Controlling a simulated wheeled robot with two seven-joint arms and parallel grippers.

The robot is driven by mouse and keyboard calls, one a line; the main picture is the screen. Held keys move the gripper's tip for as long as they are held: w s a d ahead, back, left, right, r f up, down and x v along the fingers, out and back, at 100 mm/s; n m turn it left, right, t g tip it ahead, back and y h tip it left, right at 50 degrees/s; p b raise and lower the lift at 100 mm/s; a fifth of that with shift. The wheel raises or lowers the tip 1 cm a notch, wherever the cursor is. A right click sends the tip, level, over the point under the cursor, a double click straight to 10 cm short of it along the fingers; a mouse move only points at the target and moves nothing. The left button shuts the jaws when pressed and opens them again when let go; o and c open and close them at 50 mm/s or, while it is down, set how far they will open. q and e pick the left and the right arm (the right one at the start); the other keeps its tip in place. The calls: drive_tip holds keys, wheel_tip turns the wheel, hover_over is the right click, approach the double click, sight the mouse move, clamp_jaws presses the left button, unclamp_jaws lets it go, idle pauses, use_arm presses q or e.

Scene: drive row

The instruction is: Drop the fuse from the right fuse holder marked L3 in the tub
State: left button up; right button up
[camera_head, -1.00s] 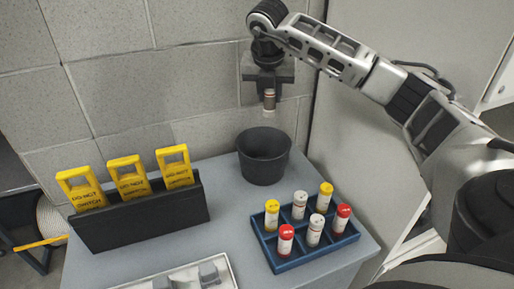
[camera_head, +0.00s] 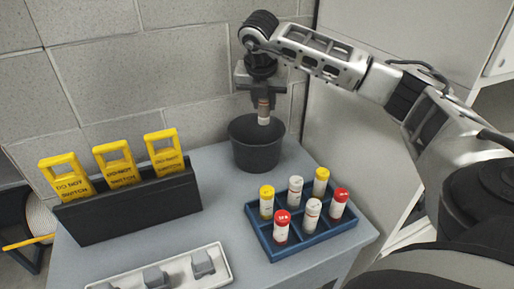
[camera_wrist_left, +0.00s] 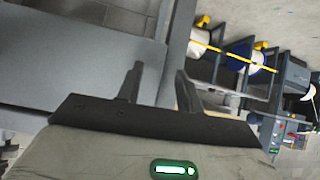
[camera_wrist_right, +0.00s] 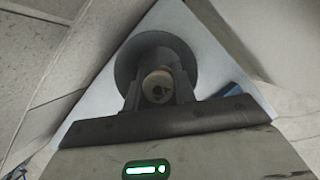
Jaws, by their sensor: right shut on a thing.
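My right gripper (camera_head: 263,98) is shut on a fuse (camera_head: 264,113), a small white cylinder with a brownish upper part. The fuse hangs upright over the mouth of the dark grey tub (camera_head: 256,155), its lower end near rim level. In the right wrist view the fuse's round end (camera_wrist_right: 158,87) sits between the fingers, with the round tub (camera_wrist_right: 186,55) behind it. My left gripper (camera_wrist_left: 158,88) is open and empty in the left wrist view, away from the table top.
A blue rack (camera_head: 292,252) with several red, yellow and white capped cylinders stands right of the tub. A black holder (camera_head: 130,209) with yellow tags (camera_head: 117,166) stands left. A white tray (camera_head: 137,277) with grey blocks is in front. A block wall is behind.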

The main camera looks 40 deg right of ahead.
drive_tip(key=o, duration=1.1)
use_arm(q)
drive_tip(key=shift+s+a+r+p, duration=0.25)
drive_tip(key=shift+p, duration=0.75)
use_arm(e)
drive_tip(key=v, duration=1.6)
use_arm(q)
drive_tip(key=shift+w+r, duration=0.15)
drive_tip(key=shift+w, duration=0.05)
use_arm(e)
drive_tip(key=shift+a, duration=0.1)
